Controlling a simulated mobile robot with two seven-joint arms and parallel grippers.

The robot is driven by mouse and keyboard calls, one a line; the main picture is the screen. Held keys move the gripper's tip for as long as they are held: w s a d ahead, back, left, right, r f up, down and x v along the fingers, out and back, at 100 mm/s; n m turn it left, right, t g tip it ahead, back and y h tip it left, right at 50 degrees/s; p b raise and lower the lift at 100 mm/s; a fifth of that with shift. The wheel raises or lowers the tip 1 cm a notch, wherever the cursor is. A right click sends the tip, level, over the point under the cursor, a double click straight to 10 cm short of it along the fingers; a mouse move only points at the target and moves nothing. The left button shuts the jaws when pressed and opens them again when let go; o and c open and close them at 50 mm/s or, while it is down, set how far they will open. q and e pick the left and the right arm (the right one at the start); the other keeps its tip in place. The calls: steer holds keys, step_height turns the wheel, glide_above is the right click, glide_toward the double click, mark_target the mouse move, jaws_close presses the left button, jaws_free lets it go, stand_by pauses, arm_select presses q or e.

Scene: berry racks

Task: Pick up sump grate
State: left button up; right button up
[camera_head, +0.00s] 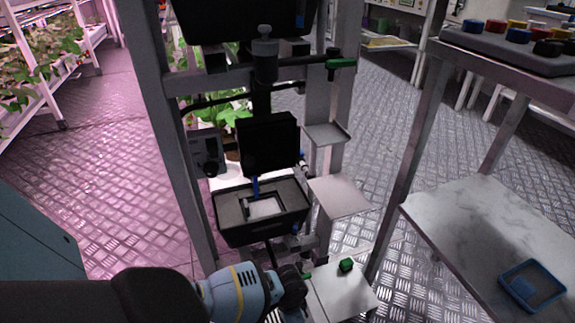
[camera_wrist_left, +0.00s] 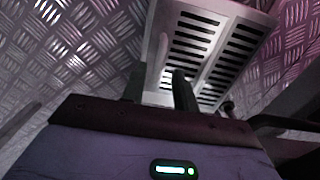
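A pale grate (camera_wrist_left: 208,48) with rows of dark slots shows at the top of the left wrist view, above the metal floor. My left gripper (camera_wrist_left: 180,85) is in front of its near edge, with a dark upright finger overlapping the slots. I cannot tell whether the finger touches the grate or whether the gripper is open. In the head view my left arm reaches in from the lower left, and its gripper end (camera_head: 293,287) is low beside the rack's lower shelf. The grate is mostly hidden there by the arm. My right gripper is not in view.
A black tray (camera_head: 232,236) with a pale block inside stands above my left gripper. A white plate (camera_head: 340,195) and a lower white shelf (camera_head: 345,295) with a green knob (camera_head: 346,265) are to its right. A marble-topped table (camera_head: 480,230) holds a blue tray (camera_head: 545,277).

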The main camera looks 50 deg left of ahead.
arm_select(q)
steer(key=shift+w+d+f+b, duration=0.15)
steer(key=shift+f+b, duration=1.7)
steer(key=shift+f, duration=0.75)
steer(key=shift+r, duration=0.1)
jaws_close()
